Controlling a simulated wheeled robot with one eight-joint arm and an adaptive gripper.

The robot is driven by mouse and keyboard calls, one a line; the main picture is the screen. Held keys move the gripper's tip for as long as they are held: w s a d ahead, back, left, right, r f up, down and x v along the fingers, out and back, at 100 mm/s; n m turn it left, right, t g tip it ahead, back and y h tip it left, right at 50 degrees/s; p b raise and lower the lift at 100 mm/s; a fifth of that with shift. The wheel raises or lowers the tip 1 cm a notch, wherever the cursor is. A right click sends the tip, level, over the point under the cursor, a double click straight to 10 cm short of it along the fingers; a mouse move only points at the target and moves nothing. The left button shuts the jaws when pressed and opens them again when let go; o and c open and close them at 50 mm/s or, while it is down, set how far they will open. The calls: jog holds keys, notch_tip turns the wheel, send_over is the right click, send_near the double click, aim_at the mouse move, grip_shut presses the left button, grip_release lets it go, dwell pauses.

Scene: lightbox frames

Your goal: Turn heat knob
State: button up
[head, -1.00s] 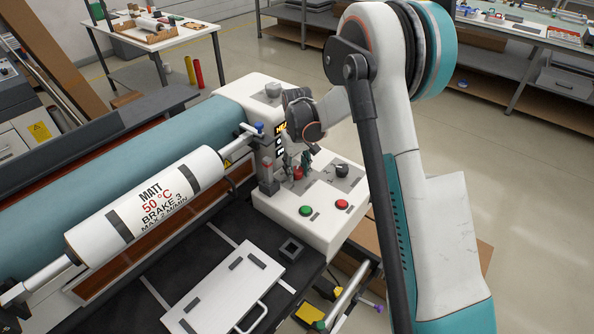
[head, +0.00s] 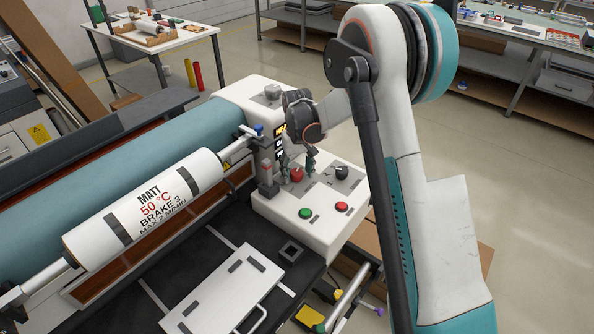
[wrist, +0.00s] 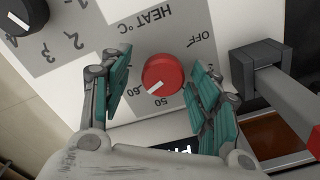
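The red heat knob (wrist: 163,74) sits on the grey panel beside the HEAT °C lettering. In the wrist view its white pointer mark aims at the lower left, near the 50 and 60 marks; the exact setting is hard to tell. It also shows in the head view (head: 297,175). My gripper (wrist: 162,82) is open, with one teal finger on each side of the knob and a visible gap on both sides. In the head view my gripper (head: 297,160) is over the control box. A printed roll (head: 145,205) reads MATT, 50 °C, BRAKE 3.
A black knob (head: 341,172) is right of the red one. A green button (head: 305,213) and a red button (head: 341,207) are in front. A grey bracket (wrist: 255,68) stands close to the right finger in the wrist view. A dark display (wrist: 175,152) is below the knob.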

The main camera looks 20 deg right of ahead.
aim_at(297, 172)
notch_tip(297, 172, up, 12)
dwell(0.7)
